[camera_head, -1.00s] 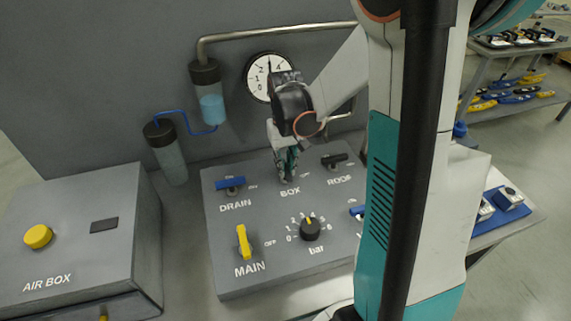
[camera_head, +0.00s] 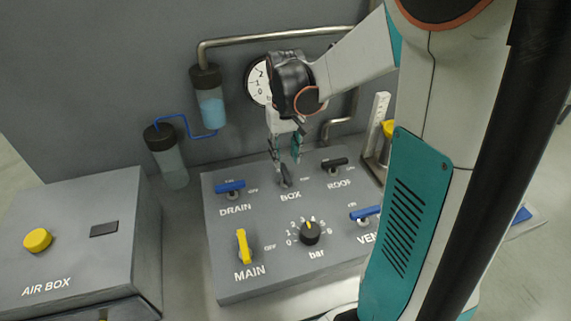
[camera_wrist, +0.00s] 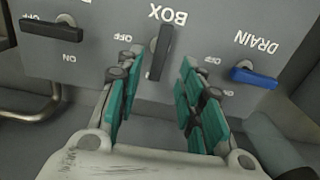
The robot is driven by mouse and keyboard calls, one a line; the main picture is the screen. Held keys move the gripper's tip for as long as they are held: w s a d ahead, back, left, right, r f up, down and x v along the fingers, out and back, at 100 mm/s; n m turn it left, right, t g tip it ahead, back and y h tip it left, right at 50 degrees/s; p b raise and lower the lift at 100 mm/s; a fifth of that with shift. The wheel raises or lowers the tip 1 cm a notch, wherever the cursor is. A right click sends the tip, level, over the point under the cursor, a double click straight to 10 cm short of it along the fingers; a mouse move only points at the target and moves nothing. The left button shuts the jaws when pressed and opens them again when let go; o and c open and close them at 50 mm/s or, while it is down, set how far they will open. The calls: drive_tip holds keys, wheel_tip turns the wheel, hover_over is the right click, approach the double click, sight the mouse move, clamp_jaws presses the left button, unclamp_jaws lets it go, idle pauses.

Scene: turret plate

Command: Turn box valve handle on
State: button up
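The BOX valve handle (camera_head: 285,176) is a small dark lever at the back middle of the grey panel. It points toward the back, crosswise to the DRAIN and ROOF handles. In the wrist view, the BOX handle (camera_wrist: 160,53) runs up and down the picture, with its OFF mark to its left. My gripper (camera_head: 285,165) is above the panel, over the BOX handle. In the wrist view, the teal fingers of my gripper (camera_wrist: 155,78) are spread wide, with a clear gap to the handle. The ON mark of the BOX valve is not clearly visible.
The blue DRAIN handle (camera_head: 230,187) and black ROOF handle (camera_head: 335,165) flank the BOX valve. The yellow MAIN handle (camera_head: 243,246), black bar knob (camera_head: 310,232) and blue VENT handle (camera_head: 365,213) are nearer the front. A gauge (camera_head: 258,82) and pipe (camera_head: 280,36) are behind.

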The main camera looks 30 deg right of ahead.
sight(284, 172)
wheel_tip(284, 172, up, 6)
drive_tip(key=shift+r, duration=0.15)
idle(0.6)
drive_tip(key=a+r+n+t+b, duration=0.1)
drive_tip(key=a+r+t, duration=0.3)
drive_tip(key=a, duration=0.5)
drive_tip(key=s+a+f+n+t, duration=0.1)
drive_tip(key=s+a+f, duration=0.1)
drive_tip(key=s, duration=0.4)
drive_tip(key=s+a+f+n+t+b, duration=0.1)
drive_tip(key=s+a+f+t, duration=0.1)
drive_tip(key=s, duration=0.5)
drive_tip(key=shift+s+a+b, duration=0.25)
drive_tip(key=shift+a+b, duration=0.05)
drive_tip(key=shift+a, duration=0.3)
